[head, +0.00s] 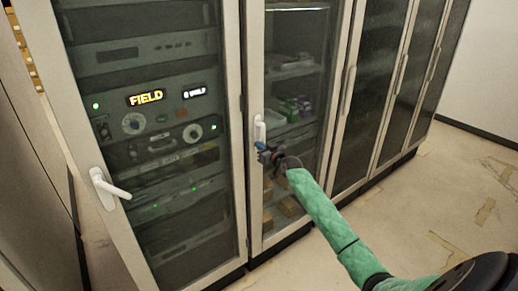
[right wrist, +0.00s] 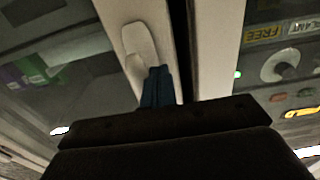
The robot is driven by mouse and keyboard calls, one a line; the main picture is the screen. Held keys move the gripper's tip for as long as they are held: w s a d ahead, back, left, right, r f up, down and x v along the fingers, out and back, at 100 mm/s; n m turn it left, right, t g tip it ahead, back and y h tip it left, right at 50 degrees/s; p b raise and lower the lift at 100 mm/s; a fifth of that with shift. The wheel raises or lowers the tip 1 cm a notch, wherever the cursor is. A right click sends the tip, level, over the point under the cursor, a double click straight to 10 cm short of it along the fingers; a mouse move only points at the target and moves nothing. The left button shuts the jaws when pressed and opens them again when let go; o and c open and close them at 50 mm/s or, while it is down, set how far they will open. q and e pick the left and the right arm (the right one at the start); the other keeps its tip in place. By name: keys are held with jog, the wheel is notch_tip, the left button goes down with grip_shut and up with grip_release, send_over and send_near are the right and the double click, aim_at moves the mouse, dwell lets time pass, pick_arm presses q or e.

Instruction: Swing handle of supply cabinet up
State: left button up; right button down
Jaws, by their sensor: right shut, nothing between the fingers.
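The supply cabinet (head: 252,205) stands in the middle of the head view, with a pale frame and a glass door showing shelves of small boxes. Its white handle (head: 259,130) sits on the left door frame and looks roughly in line with it; its exact angle is hard to tell. The handle also shows in the right wrist view (right wrist: 139,42). My right gripper (head: 265,153) is shut with nothing held, right by the handle's lower end. In the wrist view its blue fingertips (right wrist: 157,86) overlap the handle's end; contact cannot be told. My left gripper is out of view.
A rack cabinet (head: 240,180) with lit panels stands to the left, its white handle (head: 108,188) sticking out. More dark-glass cabinets (head: 368,100) stand to the right. The floor (head: 440,215) in front is clear apart from worn patches.

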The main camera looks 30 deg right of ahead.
jog(key=shift+d, duration=0.15)
jog(key=shift+d+r+b, duration=0.1)
jog(key=shift+d+b, duration=0.7)
jog(key=shift+b, duration=0.05)
jog(key=shift+d, duration=0.15)
jog(key=shift+w+d+r+b, duration=0.15)
jog(key=shift+d+r+b, duration=0.15)
jog(key=shift+d+b, duration=0.35)
jog(key=shift+a+f, duration=0.1)
jog(key=shift+a, duration=0.05)
